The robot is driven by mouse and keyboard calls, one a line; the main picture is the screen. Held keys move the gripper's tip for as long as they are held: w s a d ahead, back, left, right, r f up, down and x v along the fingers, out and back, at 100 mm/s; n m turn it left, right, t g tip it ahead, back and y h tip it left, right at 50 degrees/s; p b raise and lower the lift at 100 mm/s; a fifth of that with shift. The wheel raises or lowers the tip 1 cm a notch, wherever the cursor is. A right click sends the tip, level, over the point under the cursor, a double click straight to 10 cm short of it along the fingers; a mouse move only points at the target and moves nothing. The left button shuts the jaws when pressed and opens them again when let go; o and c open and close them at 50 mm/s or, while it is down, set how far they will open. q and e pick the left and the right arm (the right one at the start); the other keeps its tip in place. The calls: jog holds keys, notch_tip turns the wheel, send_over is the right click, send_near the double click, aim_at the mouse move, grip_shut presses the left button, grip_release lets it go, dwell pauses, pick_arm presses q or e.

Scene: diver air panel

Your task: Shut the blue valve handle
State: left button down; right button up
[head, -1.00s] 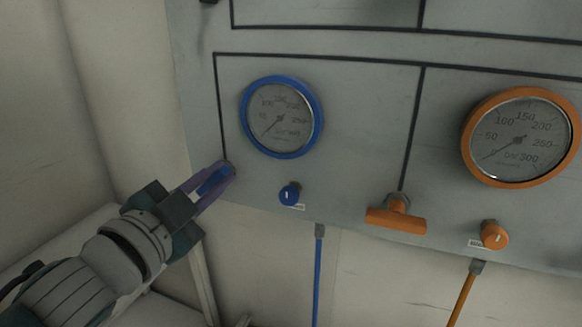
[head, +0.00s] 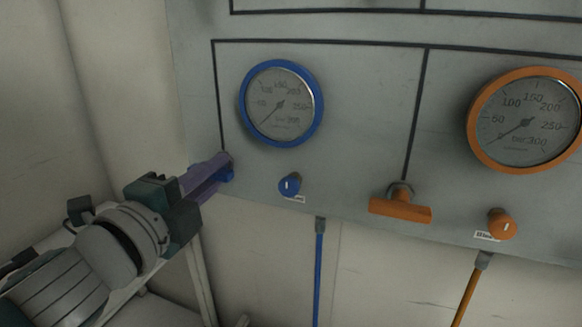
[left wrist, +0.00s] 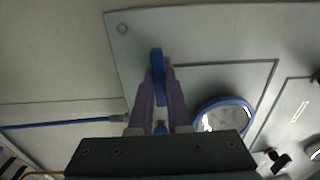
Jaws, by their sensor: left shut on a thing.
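The blue valve handle (head: 227,175) is at the lower left of the grey panel, left of and below the blue-rimmed gauge (head: 281,103). My left gripper (head: 218,167) is shut on it, with its purple fingers reaching in from the left. The fingers hide most of the handle in the head view. In the left wrist view the blue handle (left wrist: 157,72) is a long bar between the two fingertips (left wrist: 158,88), in line with the fingers. My right gripper is in neither view.
A small blue knob (head: 290,184) is right of my gripper, with a blue hose (head: 319,270) below the panel. An orange T-handle (head: 400,207), orange knob (head: 502,224) and orange-rimmed gauge (head: 527,121) are farther right. A pale wall (head: 110,90) is at left.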

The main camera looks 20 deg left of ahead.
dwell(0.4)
pick_arm(q)
jog(key=c, duration=0.9)
grip_release()
jog(key=s+b, duration=0.1)
jog(key=s, duration=0.9)
jog(key=shift+a, duration=0.15)
